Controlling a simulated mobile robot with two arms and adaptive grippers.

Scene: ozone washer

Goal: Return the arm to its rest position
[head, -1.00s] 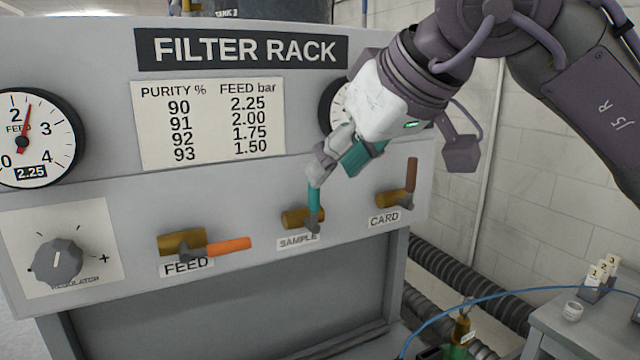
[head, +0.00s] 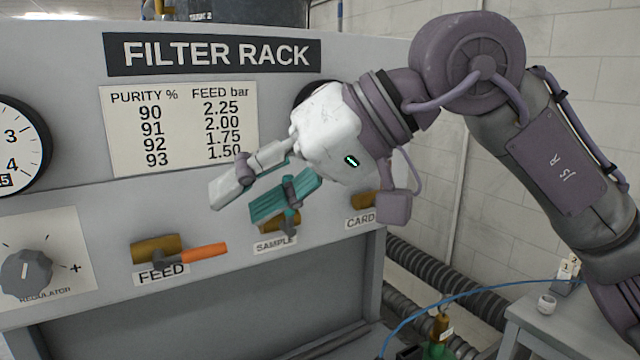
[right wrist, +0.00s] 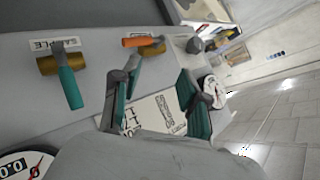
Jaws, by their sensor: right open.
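My right gripper (head: 248,195) is open and empty in the head view, in front of the filter rack panel (head: 80,190). Its fingers spread to the lower left. The sample valve (head: 285,226) is partly hidden behind the teal-padded finger. In the right wrist view my right gripper (right wrist: 152,85) also shows open with nothing between its fingers. There the sample valve's teal handle (right wrist: 71,88) stands clear to the left of the fingers. My left gripper is not in view.
The feed valve (head: 155,248) has an orange handle lying sideways. The regulator knob (head: 27,272) is at left. The card valve (head: 363,200) is partly covered by my arm.

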